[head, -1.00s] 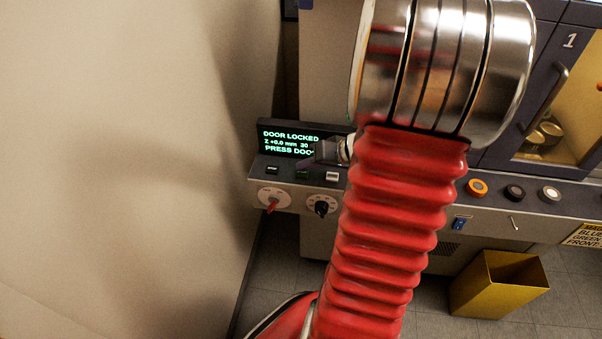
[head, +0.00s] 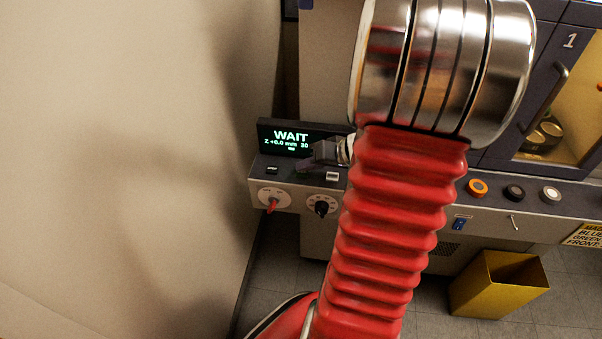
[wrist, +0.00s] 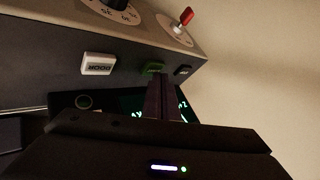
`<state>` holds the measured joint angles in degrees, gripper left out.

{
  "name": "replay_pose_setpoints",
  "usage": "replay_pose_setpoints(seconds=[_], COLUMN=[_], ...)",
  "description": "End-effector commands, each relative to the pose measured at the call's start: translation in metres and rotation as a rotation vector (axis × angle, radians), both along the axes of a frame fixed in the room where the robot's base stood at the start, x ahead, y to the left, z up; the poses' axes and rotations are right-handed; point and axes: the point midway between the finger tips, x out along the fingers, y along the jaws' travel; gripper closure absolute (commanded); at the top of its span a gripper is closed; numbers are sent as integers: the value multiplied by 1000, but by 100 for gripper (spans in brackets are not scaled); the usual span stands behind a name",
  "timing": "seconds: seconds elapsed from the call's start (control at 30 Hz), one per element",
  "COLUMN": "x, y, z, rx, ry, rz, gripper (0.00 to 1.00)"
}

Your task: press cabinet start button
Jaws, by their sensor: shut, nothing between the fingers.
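The cabinet's control panel (head: 255,178) stands left of my arm in the head view. A small green button (wrist: 154,68) sits between a white button marked DOOR (wrist: 97,64) and a black button (wrist: 183,70) in the wrist view. My gripper (wrist: 160,80) is shut and empty, its tips right at the green button; I cannot tell whether they touch it. In the head view my gripper (head: 310,164) hides the green button, while the black button (head: 272,170) and the white button (head: 332,177) show. The display (head: 290,139) reads WAIT.
Below the buttons are a red-handled dial (head: 272,203) and a black knob (head: 321,207). Orange (head: 477,188), black and white round buttons lie to the right. A yellow bin (head: 497,290) stands on the floor. A beige wall (head: 120,170) is at left.

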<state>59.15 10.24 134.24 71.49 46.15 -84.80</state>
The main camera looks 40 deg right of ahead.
Motion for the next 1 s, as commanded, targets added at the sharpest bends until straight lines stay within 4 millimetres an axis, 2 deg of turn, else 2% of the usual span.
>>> replay_pose_setpoints(seconds=[0.23, 0.67, 1.0], x=[0, 0, 0], y=[0, 0, 0], z=[10, 14, 36], rx=[-1, -1, -3], ry=[-1, -1, -2], rz=[0, 0, 1], gripper=[100, 100, 100])
